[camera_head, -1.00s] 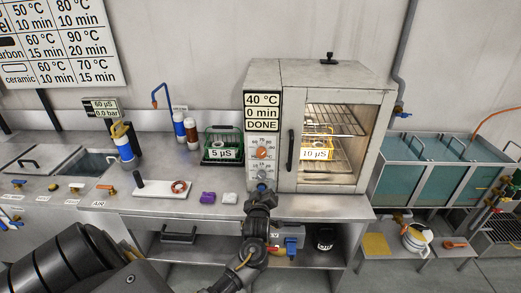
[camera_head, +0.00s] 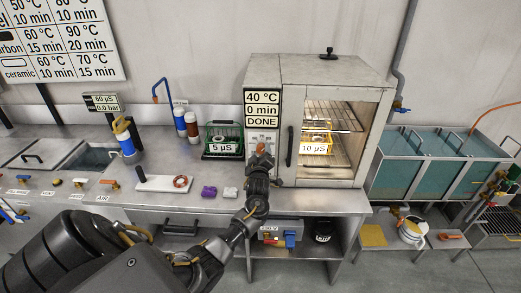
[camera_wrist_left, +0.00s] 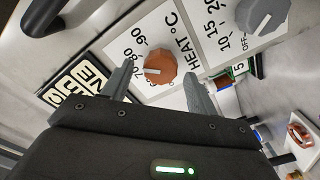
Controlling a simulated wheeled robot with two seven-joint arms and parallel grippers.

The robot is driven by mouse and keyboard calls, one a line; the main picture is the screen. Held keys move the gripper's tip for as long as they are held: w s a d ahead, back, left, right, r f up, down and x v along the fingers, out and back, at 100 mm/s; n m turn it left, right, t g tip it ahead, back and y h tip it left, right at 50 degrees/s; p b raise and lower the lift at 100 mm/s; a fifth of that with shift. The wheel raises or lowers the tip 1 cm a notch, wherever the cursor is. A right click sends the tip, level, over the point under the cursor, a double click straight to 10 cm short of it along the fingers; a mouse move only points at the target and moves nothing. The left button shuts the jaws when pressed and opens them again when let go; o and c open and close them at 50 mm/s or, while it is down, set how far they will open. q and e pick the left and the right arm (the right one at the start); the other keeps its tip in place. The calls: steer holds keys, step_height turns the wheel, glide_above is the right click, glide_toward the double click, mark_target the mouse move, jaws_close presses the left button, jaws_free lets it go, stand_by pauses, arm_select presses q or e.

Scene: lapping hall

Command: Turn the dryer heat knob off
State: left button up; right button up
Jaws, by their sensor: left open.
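The dryer (camera_head: 330,72) stands on the bench, its display (camera_head: 262,110) reading 40 °C, 0 min, DONE. Its orange-brown heat knob (camera_wrist_left: 160,65) sits on a white HEAT °C scale in the left wrist view. The knob's white mark points toward the numbers; I cannot tell the exact setting. My left gripper (camera_wrist_left: 160,88) is open, with one finger on each side of the knob, and no clear contact shows. In the head view the gripper (camera_head: 260,160) is at the dryer's control panel and hides its lower part. My right gripper is out of view.
A grey timer knob (camera_wrist_left: 262,14) is close beside the heat knob. The dryer's dark door handle (camera_head: 290,146) stands just right of the panel. A green basket (camera_head: 222,139) is to the left. Purple and white pieces (camera_head: 209,191) lie on the bench in front.

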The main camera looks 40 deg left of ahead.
arm_select(q)
steer(key=shift+x, duration=0.8)
steer(key=shift+s, duration=0.1)
steer(key=shift+c, duration=0.2)
steer(key=shift+c, duration=1.1)
steer(key=c, duration=0.7)
steer(key=shift+c, duration=0.2)
